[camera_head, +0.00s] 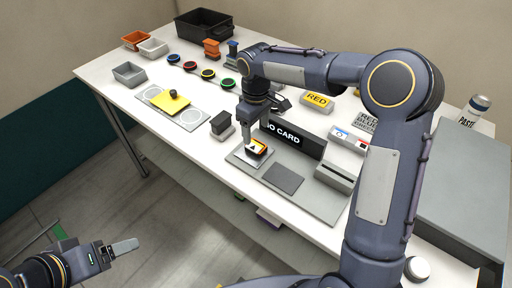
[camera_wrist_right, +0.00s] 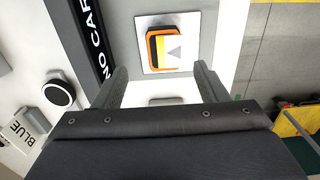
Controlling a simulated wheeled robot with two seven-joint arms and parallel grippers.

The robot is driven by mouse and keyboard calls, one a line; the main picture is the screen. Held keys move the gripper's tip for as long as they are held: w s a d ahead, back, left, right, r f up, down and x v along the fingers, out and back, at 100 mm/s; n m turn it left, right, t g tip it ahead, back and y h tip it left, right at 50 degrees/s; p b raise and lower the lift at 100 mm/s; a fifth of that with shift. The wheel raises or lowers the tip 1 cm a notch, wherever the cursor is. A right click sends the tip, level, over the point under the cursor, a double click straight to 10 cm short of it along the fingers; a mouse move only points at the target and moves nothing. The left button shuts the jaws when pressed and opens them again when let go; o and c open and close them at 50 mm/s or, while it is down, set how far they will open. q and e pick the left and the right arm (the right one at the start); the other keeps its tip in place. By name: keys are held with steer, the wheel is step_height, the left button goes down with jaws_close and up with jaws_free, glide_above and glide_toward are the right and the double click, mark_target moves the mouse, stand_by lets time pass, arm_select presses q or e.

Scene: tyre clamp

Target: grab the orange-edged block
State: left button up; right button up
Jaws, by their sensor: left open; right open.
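The orange-edged block (camera_head: 258,146) sits on a light square pad on the grey plate (camera_head: 313,199). In the right wrist view the block (camera_wrist_right: 160,47) shows an orange rim, a dark side and a pale top with a grey triangle. My right gripper (camera_head: 251,132) is over this end of the plate, pointing down. In its wrist view the open fingers (camera_wrist_right: 160,72) are empty, and the block appears beyond the tips, between their lines. My left gripper (camera_head: 126,246) is off the table at lower left, with nothing visible in it.
A black "NO CARD" sign (camera_head: 292,138) stands close beside the block. A small dark-topped grey block (camera_head: 221,125) is to its left, a dark square (camera_head: 284,179) to its right. A yellow plate (camera_head: 178,105) with a knob and several coloured discs lie further back.

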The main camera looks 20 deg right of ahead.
mark_target(256, 144)
steer(key=f, duration=0.4)
steer(key=shift+s+a+f+p, duration=0.1)
steer(key=shift+s+f+p, duration=0.25)
steer(key=shift+p, duration=0.05)
steer(key=shift+f, duration=0.55)
steer(key=c, duration=1.1)
